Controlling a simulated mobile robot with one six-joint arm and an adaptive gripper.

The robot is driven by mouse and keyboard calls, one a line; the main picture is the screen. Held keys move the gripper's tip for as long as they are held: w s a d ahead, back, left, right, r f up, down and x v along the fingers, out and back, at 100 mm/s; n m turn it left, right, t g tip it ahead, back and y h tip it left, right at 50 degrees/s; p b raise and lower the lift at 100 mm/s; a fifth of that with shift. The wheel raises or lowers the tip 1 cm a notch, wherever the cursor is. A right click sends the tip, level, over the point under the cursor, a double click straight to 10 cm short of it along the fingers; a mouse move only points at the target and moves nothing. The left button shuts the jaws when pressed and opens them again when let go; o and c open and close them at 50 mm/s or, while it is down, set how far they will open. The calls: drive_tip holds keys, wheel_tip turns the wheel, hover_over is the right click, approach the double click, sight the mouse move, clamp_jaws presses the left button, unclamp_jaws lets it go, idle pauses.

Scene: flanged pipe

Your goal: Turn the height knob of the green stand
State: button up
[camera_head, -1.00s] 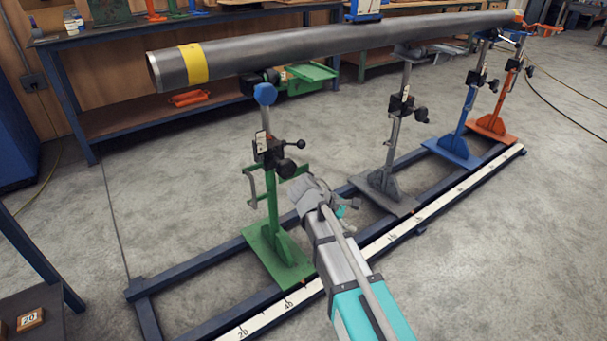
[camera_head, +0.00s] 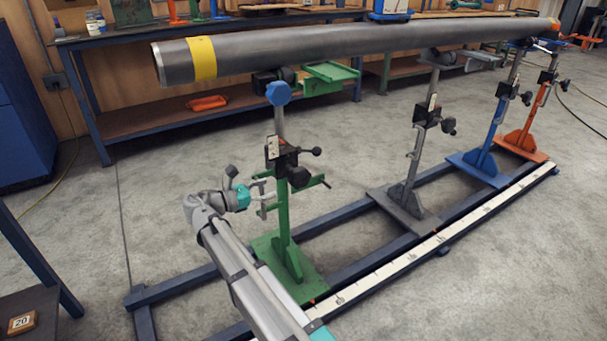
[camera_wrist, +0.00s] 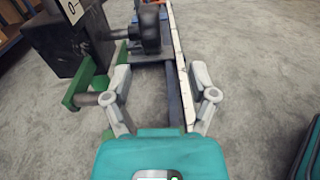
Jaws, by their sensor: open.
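The green stand (camera_head: 283,218) is upright under the left part of the pipe (camera_head: 340,42). A black clamp block with a round black knob (camera_head: 300,177) and a ball-ended handle (camera_head: 316,151) sits on its column. The knob also shows in the wrist view (camera_wrist: 150,30), beyond the fingertips. My gripper (camera_head: 267,196) is left of the stand's column, a little below the knob. In the wrist view my gripper (camera_wrist: 160,97) is open with nothing between its fingers. Its left finger overlaps the end of a green side bar (camera_wrist: 82,88); contact cannot be told.
Grey (camera_head: 405,195), blue (camera_head: 482,160) and orange (camera_head: 525,140) stands support the pipe further right. A dark blue floor frame with a white scale strip (camera_head: 440,240) runs under the stands. A workbench (camera_head: 120,125) stands behind. Grey floor is open at the right.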

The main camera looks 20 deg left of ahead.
sight(303, 172)
drive_tip(key=shift+s+a+r+n+t, duration=0.15)
drive_tip(key=shift+a+n+t, duration=0.05)
drive_tip(key=shift+a, duration=0.3)
drive_tip(key=shift+s+a+r+n+t, duration=0.1)
drive_tip(key=shift+s+a+n+t, duration=0.1)
drive_tip(key=shift+a, duration=0.25)
drive_tip(key=shift+w+d, duration=0.15)
drive_tip(key=shift+w, duration=0.05)
drive_tip(key=x, duration=1.3)
drive_tip(key=shift+w+d+f, duration=0.15)
drive_tip(key=shift+w+d, duration=0.05)
clamp_jaws()
drive_tip(key=shift+g+y+p, duration=0.3)
drive_tip(key=shift+g+p, duration=0.2)
drive_tip(key=shift+p, duration=0.4)
